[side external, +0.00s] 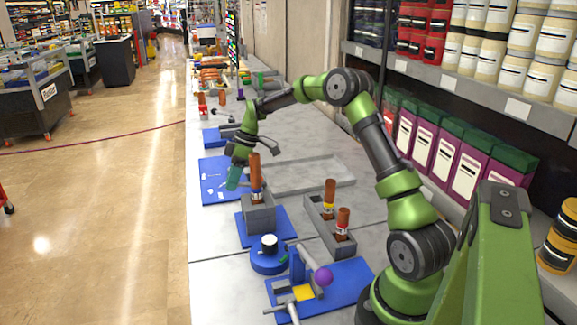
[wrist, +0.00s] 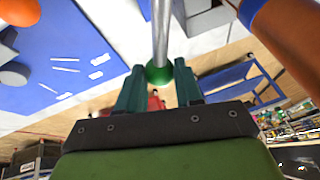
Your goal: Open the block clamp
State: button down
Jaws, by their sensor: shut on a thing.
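My gripper (side external: 234,180) has its teal fingers pointing down beside a grey block (side external: 259,219) that stands on a blue plate, which I take to be the block clamp. In the wrist view my gripper (wrist: 158,68) is shut on a green knob (wrist: 158,76) at the end of a silver lever rod (wrist: 160,30). The rod runs away from me towards the block. An orange-brown cylinder with a blue band (side external: 256,175) stands upright in the block; it also shows close by at the right of the wrist view (wrist: 290,35). In the side view the fingers hide the knob.
A blue plate with small white pieces (side external: 212,172) lies left of the gripper. A grey tray (side external: 310,188) lies behind. A grey holder (side external: 323,240) with two cylinders, a round blue base (side external: 268,262) and a purple ball (side external: 323,277) on another fixture stand in front. The table's left edge is close.

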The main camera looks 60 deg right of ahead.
jog(key=shift+s+a+n+g+y, duration=0.15)
jog(key=shift+s+a+n+g, duration=0.35)
jog(key=shift+n, duration=0.35)
jog(key=shift+s+a+n+g+y, duration=0.15)
jog(key=shift+s+a+n+g, duration=0.15)
jog(key=shift+a+n, duration=0.4)
jog(key=shift+d+n, duration=0.1)
jog(key=shift+n, duration=0.15)
jog(key=c, duration=0.8)
grip_release()
jog(key=shift+o, duration=0.2)
jog(key=v, duration=1.7)
